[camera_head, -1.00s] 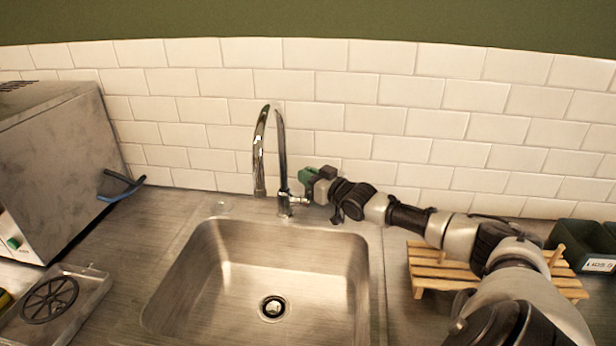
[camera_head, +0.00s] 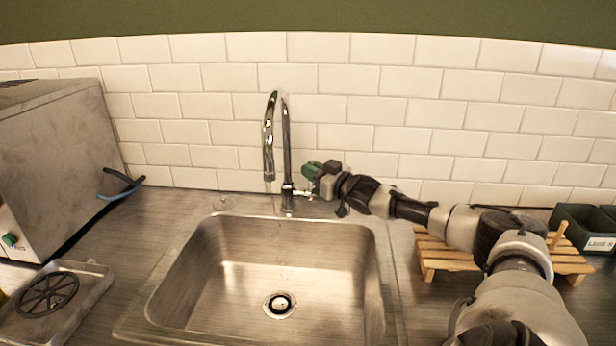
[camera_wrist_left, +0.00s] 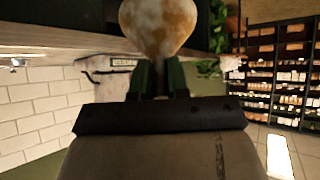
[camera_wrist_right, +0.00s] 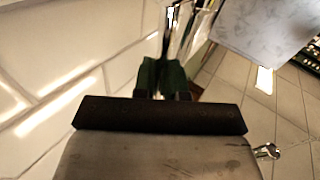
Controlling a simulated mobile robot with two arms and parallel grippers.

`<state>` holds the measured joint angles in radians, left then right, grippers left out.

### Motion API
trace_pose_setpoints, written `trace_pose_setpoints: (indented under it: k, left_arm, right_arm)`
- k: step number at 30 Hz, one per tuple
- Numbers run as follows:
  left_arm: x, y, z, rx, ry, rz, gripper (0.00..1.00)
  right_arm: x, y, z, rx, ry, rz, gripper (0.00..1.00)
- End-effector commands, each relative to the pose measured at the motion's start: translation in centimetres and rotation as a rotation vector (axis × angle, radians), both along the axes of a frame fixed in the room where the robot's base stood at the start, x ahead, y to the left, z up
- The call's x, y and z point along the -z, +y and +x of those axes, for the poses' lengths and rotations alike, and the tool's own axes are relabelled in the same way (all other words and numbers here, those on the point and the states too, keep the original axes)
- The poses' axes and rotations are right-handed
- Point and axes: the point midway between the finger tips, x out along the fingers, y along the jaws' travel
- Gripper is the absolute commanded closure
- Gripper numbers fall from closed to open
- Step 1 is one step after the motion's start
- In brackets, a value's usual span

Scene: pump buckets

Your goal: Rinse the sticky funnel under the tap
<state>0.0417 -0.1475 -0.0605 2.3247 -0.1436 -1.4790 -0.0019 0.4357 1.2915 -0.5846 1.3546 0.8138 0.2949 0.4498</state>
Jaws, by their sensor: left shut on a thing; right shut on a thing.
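The chrome tap (camera_head: 287,150) stands behind the steel sink (camera_head: 220,270), its curved spout hanging over the back of the basin. My right gripper (camera_head: 308,180) is shut on the tap's small side lever (camera_head: 304,194); the tap also shows beyond its green fingers in the right wrist view (camera_wrist_right: 172,25). The funnel (camera_wrist_left: 158,25), pale with orange-brown stains, shows at the top of the left wrist view. My left gripper (camera_wrist_left: 158,80) is shut on it. The funnel and left gripper are outside the head view. I cannot tell whether water runs from the spout.
A grey metal machine (camera_head: 60,160) with a blue handle stands at the left. In front of it is a metal drip tray (camera_head: 90,300) with a round black grate. A slatted wooden rack (camera_head: 435,255) and green bins (camera_head: 585,230) are at the right. The basin is empty.

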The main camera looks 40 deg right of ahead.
Motion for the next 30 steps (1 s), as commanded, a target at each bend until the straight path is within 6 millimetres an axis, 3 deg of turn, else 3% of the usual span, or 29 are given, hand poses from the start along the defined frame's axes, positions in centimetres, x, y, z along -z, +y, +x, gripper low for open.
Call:
trace_pose_setpoints:
  k: [4,5,9,20,30]
  left_arm:
    - [-0.1,0.0,0.0,0.000,0.000,0.000,1.00]
    - [-0.1,0.0,0.0,0.000,0.000,0.000,1.00]
    - [-0.1,0.0,0.0,0.000,0.000,0.000,1.00]
    - [0.0,0.0,0.0,0.000,0.000,0.000,1.00]
    - [0.6,0.0,0.0,0.000,0.000,0.000,1.00]
  right_arm:
    - [0.1,0.1,0.0,-0.001,0.002,0.001,1.00]
    - [0.1,0.1,0.0,0.000,0.002,0.001,0.83]
    - [0.1,0.0,0.0,0.000,0.002,0.002,0.63]
    - [0.1,0.0,-0.2,0.001,0.002,0.003,0.63]
    - [0.5,-0.2,-2.7,-0.002,0.007,0.001,0.63]
